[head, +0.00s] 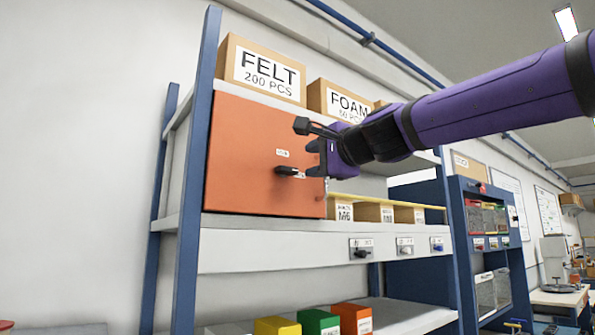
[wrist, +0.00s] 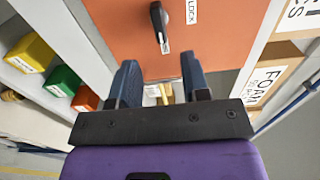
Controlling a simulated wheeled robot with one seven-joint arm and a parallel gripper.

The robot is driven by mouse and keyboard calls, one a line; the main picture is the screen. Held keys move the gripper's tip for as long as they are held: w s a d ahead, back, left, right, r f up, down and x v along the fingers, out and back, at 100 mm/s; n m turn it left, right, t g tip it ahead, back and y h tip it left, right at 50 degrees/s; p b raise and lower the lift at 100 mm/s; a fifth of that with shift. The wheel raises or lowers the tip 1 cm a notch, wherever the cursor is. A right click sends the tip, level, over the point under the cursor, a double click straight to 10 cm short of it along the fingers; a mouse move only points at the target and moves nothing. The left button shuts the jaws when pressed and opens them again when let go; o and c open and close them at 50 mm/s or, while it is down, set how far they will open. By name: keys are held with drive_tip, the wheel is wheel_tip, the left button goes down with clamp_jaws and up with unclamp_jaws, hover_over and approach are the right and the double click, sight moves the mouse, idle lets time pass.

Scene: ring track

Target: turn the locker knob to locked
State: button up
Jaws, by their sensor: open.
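The orange locker (head: 245,160) sits on a shelf of the blue and white rack in the head view. Its black knob (head: 287,171) is on the door, with small white labels above it and to its right. In the wrist view the knob (wrist: 158,25) lies beyond the fingertips near the top, and a label reading "LOCK" (wrist: 191,12) is beside it. My gripper (head: 312,147) is open and empty, to the right of the knob in the head view and apart from it. Both fingers show in the wrist view (wrist: 160,82), with the orange door (wrist: 222,30) ahead of them.
Cardboard boxes marked FELT (head: 262,70) and FOAM (head: 340,103) stand above. Small M-labelled boxes (head: 375,212) sit right of the locker. Below are several small knobs on the shelf front (head: 300,252) and coloured bins (head: 318,321). A blue cabinet (head: 462,215) stands farther right.

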sight(290, 169)
drive_tip(key=x, duration=0.9)
drive_tip(key=shift+a, duration=0.1)
clamp_jaws()
